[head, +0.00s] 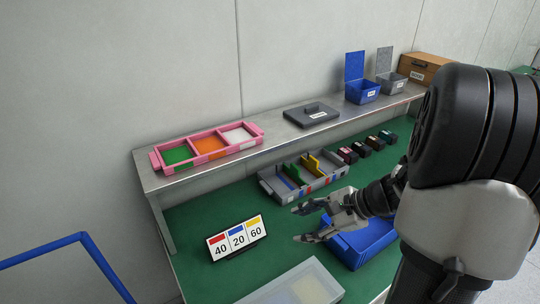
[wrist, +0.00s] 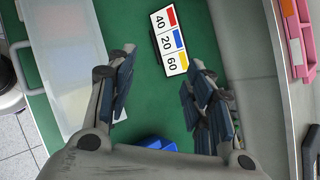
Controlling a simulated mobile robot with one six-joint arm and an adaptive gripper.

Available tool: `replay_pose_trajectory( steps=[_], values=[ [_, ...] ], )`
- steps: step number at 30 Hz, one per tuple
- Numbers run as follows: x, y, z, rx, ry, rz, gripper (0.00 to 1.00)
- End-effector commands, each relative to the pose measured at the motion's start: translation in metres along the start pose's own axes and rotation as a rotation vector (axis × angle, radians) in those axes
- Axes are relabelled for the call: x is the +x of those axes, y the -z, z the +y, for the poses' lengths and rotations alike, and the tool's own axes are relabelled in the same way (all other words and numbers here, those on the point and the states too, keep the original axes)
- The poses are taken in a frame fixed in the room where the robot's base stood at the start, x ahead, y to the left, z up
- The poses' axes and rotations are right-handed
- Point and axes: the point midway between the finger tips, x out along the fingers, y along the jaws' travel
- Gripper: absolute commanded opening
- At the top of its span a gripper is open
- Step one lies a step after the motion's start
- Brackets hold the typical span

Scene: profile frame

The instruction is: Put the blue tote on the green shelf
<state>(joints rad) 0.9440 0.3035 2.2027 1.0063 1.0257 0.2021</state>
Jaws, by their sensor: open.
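A blue tote (head: 368,244), open on top, sits on the green worktop (head: 190,225), partly hidden behind my arm and gripper. In the wrist view, a small part of the blue tote (wrist: 158,145) shows at the bottom, between the bases of my fingers. My gripper (head: 300,224) is open and empty, with its fingers pointing left above the worktop, past the tote's left end. In the wrist view, nothing is between the fingers of my gripper (wrist: 162,98). A green surface (head: 524,70) shows at the far right edge; I cannot tell whether it is a shelf.
A 40-20-60 sign (head: 237,238) stands left of my gripper. A translucent bin (head: 300,288) is in front, a grey divided tray (head: 272,187) behind. The raised grey ledge (head: 165,181) holds a pink tray (head: 157,160), a grey lid (head: 311,115) and a small lidded blue box (head: 362,92).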

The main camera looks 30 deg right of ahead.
Motion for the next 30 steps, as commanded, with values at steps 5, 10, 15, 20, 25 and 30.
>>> replay_pose_trajectory(
  steps=[5, 10, 15, 20, 25, 30],
  values=[
    [-0.02, 0.105, 0.019, 0.408, 0.224, -0.087, 0.47],
    [-0.043, 0.183, 0.048, 0.693, 0.444, -0.156, 0.47],
    [-0.057, 0.226, 0.072, 0.847, 0.584, -0.193, 0.47],
    [-0.055, 0.238, 0.075, 0.886, 0.624, -0.203, 0.47],
    [-0.028, 0.241, 0.058, 0.885, 0.619, -0.204, 0.47],
    [0.002, 0.244, 0.036, 0.882, 0.619, -0.203, 0.47]
  ],
)
